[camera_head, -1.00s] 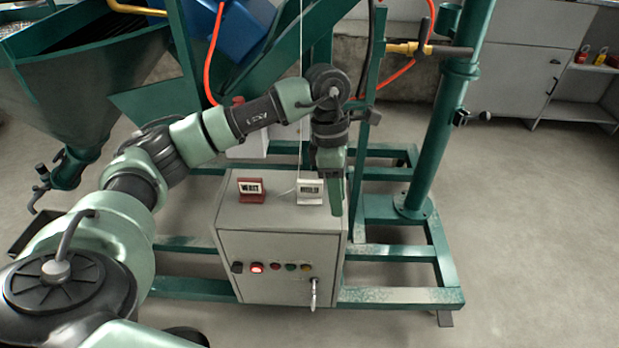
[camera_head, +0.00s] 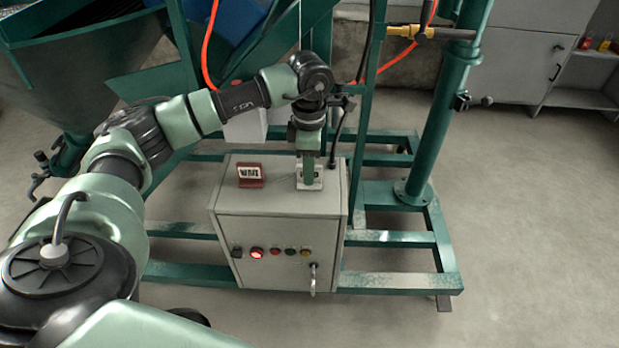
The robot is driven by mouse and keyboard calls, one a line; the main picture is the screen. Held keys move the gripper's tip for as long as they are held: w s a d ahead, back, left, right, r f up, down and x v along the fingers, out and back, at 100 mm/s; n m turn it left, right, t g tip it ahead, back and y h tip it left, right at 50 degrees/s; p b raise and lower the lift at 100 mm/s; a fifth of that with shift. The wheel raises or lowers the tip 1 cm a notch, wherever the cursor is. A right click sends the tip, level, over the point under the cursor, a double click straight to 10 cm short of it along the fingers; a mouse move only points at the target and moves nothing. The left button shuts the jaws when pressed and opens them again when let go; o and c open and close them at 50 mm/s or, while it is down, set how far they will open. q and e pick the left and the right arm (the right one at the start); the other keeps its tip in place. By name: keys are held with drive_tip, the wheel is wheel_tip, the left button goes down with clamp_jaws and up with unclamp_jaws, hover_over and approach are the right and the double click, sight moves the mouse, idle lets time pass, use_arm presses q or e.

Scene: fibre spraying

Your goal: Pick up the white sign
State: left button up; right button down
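The white sign (camera_head: 317,182) stands on top of the grey control box, toward the right of its top face. My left gripper (camera_head: 308,180) points down at the sign and covers the middle of it. Only the sign's edges show on both sides of the green fingers. I cannot tell whether the fingers are open or shut, or whether they touch the sign. A red sign (camera_head: 250,175) with a white label stands to the left on the same box. My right gripper is not in view.
The grey control box (camera_head: 275,245) has a row of buttons and a key handle on its front. A green steel frame with a thick upright pipe (camera_head: 428,130) stands behind and to the right. Open floor (camera_head: 530,220) lies at the right.

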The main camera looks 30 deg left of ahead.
use_arm(q)
drive_tip(key=shift+r, duration=0.1)
clamp_jaws()
drive_tip(key=shift+r, duration=0.1)
